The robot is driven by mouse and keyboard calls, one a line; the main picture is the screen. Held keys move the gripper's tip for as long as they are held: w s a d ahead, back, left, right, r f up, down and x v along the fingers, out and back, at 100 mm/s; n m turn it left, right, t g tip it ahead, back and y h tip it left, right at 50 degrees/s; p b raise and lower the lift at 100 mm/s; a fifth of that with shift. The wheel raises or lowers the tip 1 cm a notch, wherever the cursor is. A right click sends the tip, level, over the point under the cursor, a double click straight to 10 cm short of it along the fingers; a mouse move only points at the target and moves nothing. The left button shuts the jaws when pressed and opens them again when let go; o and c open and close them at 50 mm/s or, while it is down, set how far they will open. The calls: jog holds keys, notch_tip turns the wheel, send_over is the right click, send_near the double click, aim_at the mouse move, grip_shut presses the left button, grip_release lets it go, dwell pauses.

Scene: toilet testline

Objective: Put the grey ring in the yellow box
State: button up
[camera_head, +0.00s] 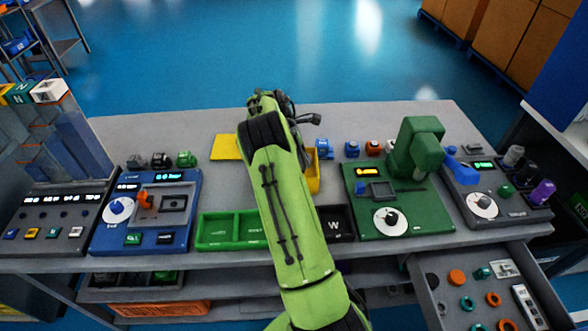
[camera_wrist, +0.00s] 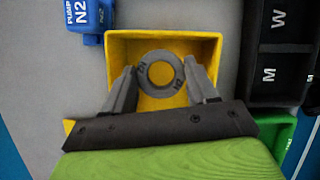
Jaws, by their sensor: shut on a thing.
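The grey ring (camera_wrist: 161,56) is between the fingertips of my gripper (camera_wrist: 160,78), which is shut on it in the wrist view. The yellow box (camera_wrist: 207,42) lies behind the ring in that view, and its yellow floor shows through the ring's hole. The ring appears over the box opening; its height above the floor cannot be told. In the head view the yellow box (camera_head: 314,183) is mostly hidden behind my green arm, and the ring is hidden there.
A blue pump part (camera_wrist: 85,18) stands beside the box. A black tray (camera_wrist: 285,50) marked W and M is at the other side. Green trays (camera_head: 232,231), a blue station (camera_head: 143,212) and a green station (camera_head: 397,205) share the bench. A drawer (camera_head: 485,290) stands open at right.

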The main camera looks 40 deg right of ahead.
notch_tip(320, 180, down, 7)
jog(key=shift+f+b, duration=0.1)
jog(key=shift+b, duration=0.45)
jog(key=shift+f, duration=0.1)
jog(key=o, duration=1)
jog(key=shift+o, duration=0.2)
